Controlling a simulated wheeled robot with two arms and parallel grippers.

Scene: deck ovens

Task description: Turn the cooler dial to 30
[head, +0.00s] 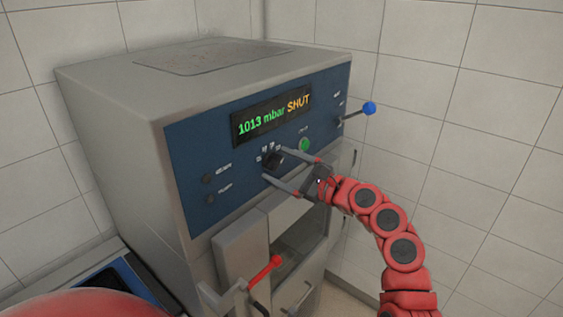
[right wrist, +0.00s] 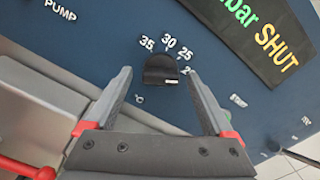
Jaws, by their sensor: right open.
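The cooler dial (head: 272,160) is a black knob on the blue front panel, below the display. In the right wrist view the dial (right wrist: 160,68) has the numbers 35, 30 and 25 around its top, and a partly hidden number to the right. Its white mark is at the lower right edge, away from the 30 (right wrist: 169,41). My right gripper (head: 276,166) is open, with its fingers on either side of the dial; in the right wrist view its fingertips (right wrist: 160,74) show gaps to the knob. Contact is not visible. My left gripper is out of view.
The display (head: 272,115) reads 1013 mbar SHUT. A green button (head: 304,145) is right of the dial, and a blue-knobbed lever (head: 369,108) sticks out at the panel's right. A red-knobbed lever (head: 277,261) sticks out below. Tiled walls stand behind and to the right.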

